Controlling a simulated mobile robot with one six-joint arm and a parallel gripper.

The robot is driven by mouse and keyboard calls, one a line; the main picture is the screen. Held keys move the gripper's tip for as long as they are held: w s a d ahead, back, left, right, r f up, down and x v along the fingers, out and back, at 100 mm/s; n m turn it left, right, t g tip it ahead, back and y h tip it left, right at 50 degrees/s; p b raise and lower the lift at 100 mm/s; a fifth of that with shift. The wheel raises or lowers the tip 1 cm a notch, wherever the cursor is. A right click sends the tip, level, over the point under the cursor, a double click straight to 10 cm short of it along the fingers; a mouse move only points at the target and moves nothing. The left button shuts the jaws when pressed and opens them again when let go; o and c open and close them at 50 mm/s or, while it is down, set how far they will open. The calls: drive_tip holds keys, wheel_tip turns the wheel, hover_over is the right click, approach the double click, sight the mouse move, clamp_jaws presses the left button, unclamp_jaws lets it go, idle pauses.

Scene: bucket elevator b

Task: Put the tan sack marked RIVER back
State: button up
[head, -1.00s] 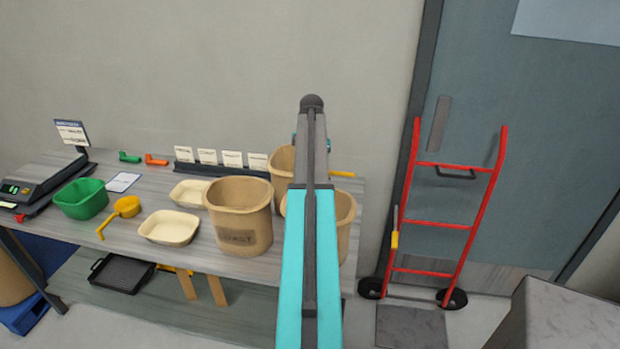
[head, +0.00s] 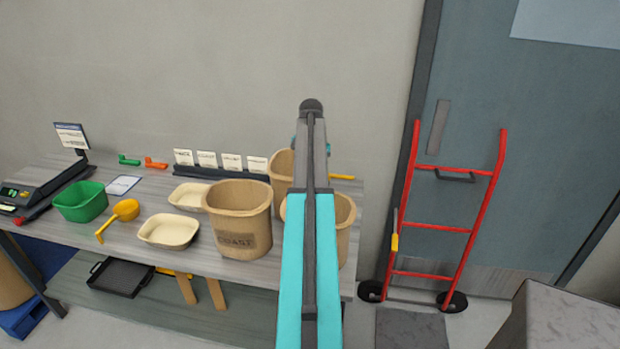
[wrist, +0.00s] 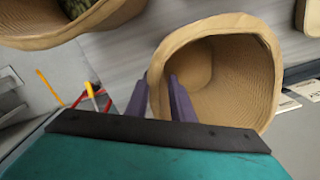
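Three tan sacks stand on the bench. The front one (head: 238,215) reads COAST. Another (head: 281,170) stands behind it, partly hidden by my arm; a third (head: 345,225) stands to the right. No RIVER marking is readable. In the head view my arm hides my gripper. In the wrist view my gripper (wrist: 159,95) has its two purple fingers apart at the near rim of an empty-looking sack (wrist: 245,85), apparently the back one. One finger is outside the rim, the other over its mouth. A second sack (wrist: 30,38), with dark green contents, shows at top left.
A row of cards (head: 206,158) lines the back of the bench. Pale trays (head: 168,230), a yellow scoop (head: 126,209), a green bin (head: 80,202) and a scale (head: 45,192) occupy its left. A red hand truck (head: 440,225) stands right of the bench by the door.

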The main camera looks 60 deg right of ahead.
drive_tip(key=shift+s+r+p, duration=0.1)
drive_tip(key=shift+r+p, duration=3.3)
drive_tip(key=shift+r, duration=2.7)
